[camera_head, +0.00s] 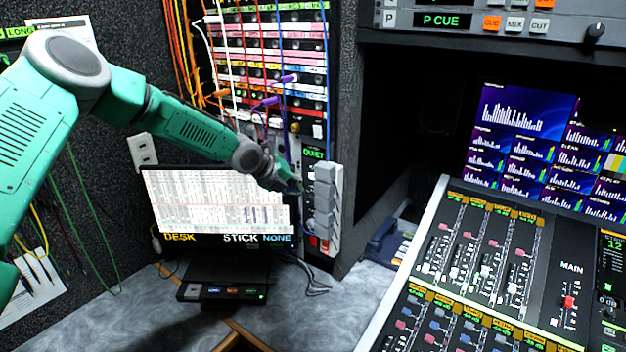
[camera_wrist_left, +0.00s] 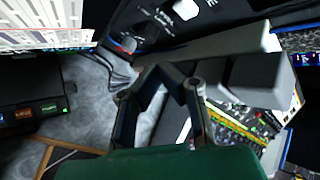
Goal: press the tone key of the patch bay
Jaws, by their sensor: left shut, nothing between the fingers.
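The patch bay (camera_head: 265,72) stands in a rack at top centre of the head view, with rows of coloured label strips and plugged cords. Below it is a narrow dark panel with a green QUIET sign (camera_head: 313,153). In the left wrist view part of a dark panel shows a pale key (camera_wrist_left: 186,10); I cannot tell which key is the tone key. My left gripper (camera_head: 294,185) is shut and empty, in front of the narrow panel beside the grey block strip. In the wrist view its fingers (camera_wrist_left: 166,76) are below the pale key, apparently apart from it. My right gripper is out of view.
A grey block strip (camera_head: 325,205) juts out right of the panel, close to my fingers. A monitor (camera_head: 218,212) stands below my left arm, with a small key box (camera_head: 221,293) in front. A mixing desk (camera_head: 480,270) fills the right. Cords hang from the rack.

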